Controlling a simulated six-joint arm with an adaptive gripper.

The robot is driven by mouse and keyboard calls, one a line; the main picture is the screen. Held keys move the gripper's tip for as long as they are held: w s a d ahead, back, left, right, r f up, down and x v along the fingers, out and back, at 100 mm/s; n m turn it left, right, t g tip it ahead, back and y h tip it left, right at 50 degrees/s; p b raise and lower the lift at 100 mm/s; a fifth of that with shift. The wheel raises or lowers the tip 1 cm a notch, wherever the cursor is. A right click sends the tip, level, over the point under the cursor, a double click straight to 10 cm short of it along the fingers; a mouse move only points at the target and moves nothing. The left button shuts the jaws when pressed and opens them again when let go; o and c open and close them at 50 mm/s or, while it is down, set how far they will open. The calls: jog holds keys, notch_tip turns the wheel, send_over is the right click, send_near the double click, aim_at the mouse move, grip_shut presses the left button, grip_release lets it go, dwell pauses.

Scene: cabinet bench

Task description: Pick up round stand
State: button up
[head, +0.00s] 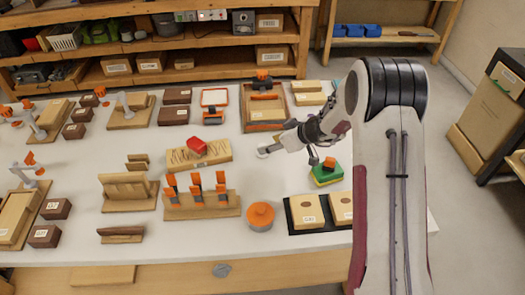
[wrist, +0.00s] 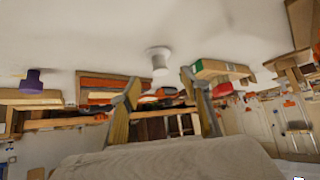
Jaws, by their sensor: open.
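A small pale round stand (head: 263,152) is on the white table near the middle, just past the end of my gripper. In the wrist view, which looks upside down, the stand (wrist: 160,62) has a wide disc against the tabletop and a narrower body. My gripper (head: 284,145) reaches in from the right, low over the table. In the wrist view its two fingers (wrist: 160,82) are spread apart with nothing held between them. The stand lies ahead of the gap, roughly centred; I cannot tell its exact distance from the fingertips.
A wooden block with a red piece (head: 197,147) is left of the stand. An orange-topped round container (head: 260,216) stands in front. A green and yellow block (head: 326,174) is below my arm. A wooden tray (head: 264,104) stands behind. Bare table surrounds the stand.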

jog(key=shift+w+a+f, duration=0.25)
jog(key=shift+f, duration=0.1)
jog(key=shift+x, duration=2.6)
jog(key=shift+s+f, duration=0.15)
jog(key=c, duration=0.8)
